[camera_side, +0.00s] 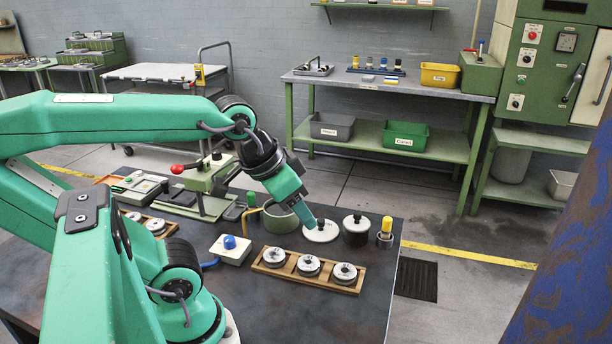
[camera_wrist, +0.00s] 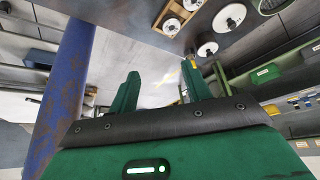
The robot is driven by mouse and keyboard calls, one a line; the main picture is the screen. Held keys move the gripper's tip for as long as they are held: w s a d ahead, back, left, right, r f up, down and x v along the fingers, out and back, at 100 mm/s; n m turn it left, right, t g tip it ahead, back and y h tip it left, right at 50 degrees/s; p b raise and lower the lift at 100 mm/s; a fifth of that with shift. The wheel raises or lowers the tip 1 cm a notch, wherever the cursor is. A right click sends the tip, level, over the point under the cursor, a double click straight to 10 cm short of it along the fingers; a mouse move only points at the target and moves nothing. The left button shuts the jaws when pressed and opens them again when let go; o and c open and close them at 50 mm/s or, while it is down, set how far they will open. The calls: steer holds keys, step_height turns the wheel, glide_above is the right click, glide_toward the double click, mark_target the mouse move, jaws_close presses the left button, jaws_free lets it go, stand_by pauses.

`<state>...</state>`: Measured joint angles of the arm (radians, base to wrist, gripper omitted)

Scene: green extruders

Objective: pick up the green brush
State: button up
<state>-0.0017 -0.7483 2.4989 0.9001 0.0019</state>
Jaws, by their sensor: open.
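My gripper (camera_side: 311,220) reaches down over the dark workbench, its tip close to a white round disc in the side view. In the wrist view, the two green fingers of my gripper (camera_wrist: 160,85) stand apart with nothing between them. I cannot make out a green brush for certain. A small dark green piece (camera_side: 251,200) stands left of the green pot, too small to identify. The wrist view shows no clear brush.
On the workbench (camera_side: 330,325) are a wooden tray (camera_side: 264,268) of round metal parts, a green pot (camera_side: 280,217), a white disc (camera_side: 321,232), a lidded dark jar (camera_side: 356,232), a yellow-capped piece (camera_side: 386,232) and a blue-button box (camera_side: 230,248). A rusty blue column (camera_side: 575,250) stands at right.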

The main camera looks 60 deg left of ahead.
steer(key=w+a+g+y, duration=0.1)
steer(key=w+a+g, duration=0.1)
steer(key=w+a, duration=0.4)
steer(key=g+h, duration=0.1)
steer(key=g, duration=0.3)
glide_above(251, 192)
steer(key=d, duration=0.1)
step_height(251, 192, down, 13)
steer(key=shift+w+d+r, duration=0.1)
steer(key=shift+d+r, duration=0.05)
steer(key=shift+s+a+f, duration=0.25)
steer(key=shift+a+f, duration=0.05)
steer(key=shift+a, duration=0.1)
steer(key=shift+f, duration=1.3)
steer(key=shift+f, duration=0.1)
steer(key=shift+a+f, duration=0.15)
steer(key=shift+f, duration=2.35)
